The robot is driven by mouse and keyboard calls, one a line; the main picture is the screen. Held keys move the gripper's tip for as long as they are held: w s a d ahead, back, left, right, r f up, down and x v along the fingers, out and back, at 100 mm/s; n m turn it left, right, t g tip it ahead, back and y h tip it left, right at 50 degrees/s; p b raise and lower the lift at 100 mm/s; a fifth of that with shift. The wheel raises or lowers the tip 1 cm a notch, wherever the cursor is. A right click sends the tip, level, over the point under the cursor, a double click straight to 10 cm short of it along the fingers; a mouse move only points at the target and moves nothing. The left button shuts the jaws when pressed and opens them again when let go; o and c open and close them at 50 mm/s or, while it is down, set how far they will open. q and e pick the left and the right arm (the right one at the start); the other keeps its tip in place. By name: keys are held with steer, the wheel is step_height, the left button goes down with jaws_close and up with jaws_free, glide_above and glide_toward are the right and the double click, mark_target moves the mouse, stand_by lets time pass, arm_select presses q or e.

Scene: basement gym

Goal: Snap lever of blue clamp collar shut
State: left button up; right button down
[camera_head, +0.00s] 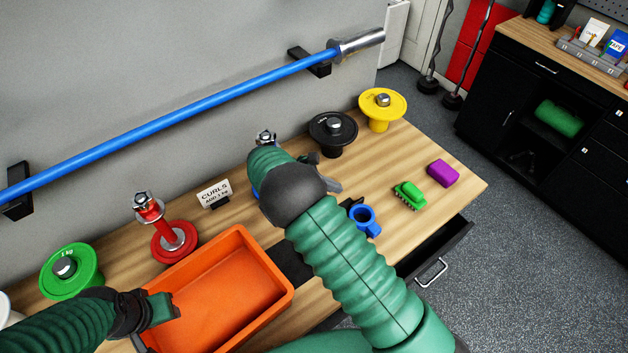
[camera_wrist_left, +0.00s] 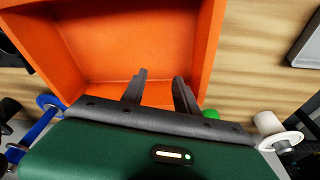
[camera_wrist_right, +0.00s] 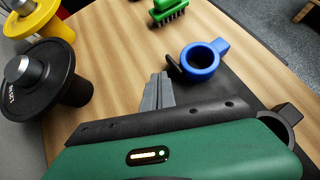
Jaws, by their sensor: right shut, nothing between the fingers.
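The blue clamp collar (camera_head: 362,218) lies on the wooden bench, right of my right forearm. In the right wrist view the blue collar (camera_wrist_right: 203,60) shows its ring, a blue tab at its upper right and a small black piece at its left. Whether its lever is fully closed I cannot tell. My right gripper (camera_wrist_right: 160,80) is shut and empty, its fingertips just left of the collar, close to the black piece. In the head view the right gripper (camera_head: 333,186) is partly hidden by its wrist. My left gripper (camera_wrist_left: 158,82) is open and empty over the orange tray (camera_wrist_left: 135,35).
Black (camera_head: 333,130) and yellow (camera_head: 382,108) plates stand behind the collar. A green brush (camera_head: 408,195) and purple block (camera_head: 443,173) lie to its right. A red plate stand (camera_head: 172,241), sign (camera_head: 213,193) and green plate (camera_head: 70,270) are left. An open drawer (camera_head: 440,250) juts out in front.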

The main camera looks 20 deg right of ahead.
steer(key=b+v, duration=0.1)
steer(key=v, duration=0.8)
steer(key=shift+a, duration=0.15)
steer(key=s+a+f+m+t+y, duration=0.1)
steer(key=s+m+t+y, duration=0.3)
steer(key=s+m+y, duration=0.5)
steer(key=s+a+m, duration=0.1)
steer(key=s+m, duration=0.6)
steer(key=s, duration=0.4)
steer(key=shift+s, duration=0.3)
steer(key=shift+a, duration=0.2)
steer(key=shift+d, duration=0.1)
